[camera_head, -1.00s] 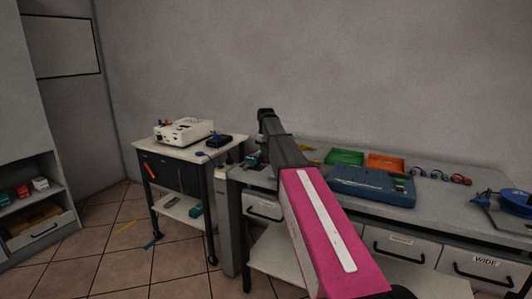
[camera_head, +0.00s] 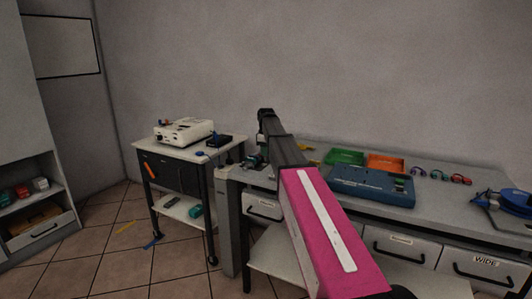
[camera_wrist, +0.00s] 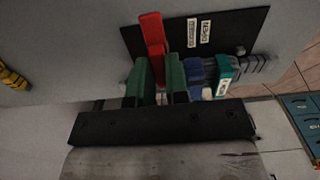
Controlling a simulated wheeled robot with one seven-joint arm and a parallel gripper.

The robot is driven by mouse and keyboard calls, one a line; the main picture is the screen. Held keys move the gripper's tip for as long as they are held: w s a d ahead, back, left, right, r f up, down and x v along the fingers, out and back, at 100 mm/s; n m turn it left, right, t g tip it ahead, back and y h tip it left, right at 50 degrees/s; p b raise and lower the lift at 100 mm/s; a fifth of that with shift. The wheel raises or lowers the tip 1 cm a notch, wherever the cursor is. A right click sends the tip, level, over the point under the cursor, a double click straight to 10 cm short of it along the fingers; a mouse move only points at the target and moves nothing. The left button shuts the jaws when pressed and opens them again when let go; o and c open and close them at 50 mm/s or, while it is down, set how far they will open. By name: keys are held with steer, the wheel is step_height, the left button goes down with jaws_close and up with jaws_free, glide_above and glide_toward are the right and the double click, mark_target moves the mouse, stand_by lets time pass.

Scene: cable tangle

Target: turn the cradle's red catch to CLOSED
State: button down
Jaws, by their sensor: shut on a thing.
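In the wrist view the red catch (camera_wrist: 152,34) is a red bar standing upward in the picture, over the left part of a black plate (camera_wrist: 238,32) with two small white labels. In the head view the catch is too small to make out at the bench's left end.
The grey bench (camera_head: 440,205) carries a blue box (camera_head: 372,186), a green tray (camera_head: 344,157), an orange tray (camera_head: 386,162) and a blue reel (camera_head: 517,203). A trolley (camera_head: 140,146) with a white device (camera_head: 184,130) stands left of the bench. A yellow cable (camera_wrist: 12,78) shows at the wrist view's left edge.

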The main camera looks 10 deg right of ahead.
steer(key=c, duration=1.1)
jaws_free()
step_height(320, 180, up, 11)
steer(key=shift+f, duration=0.1)
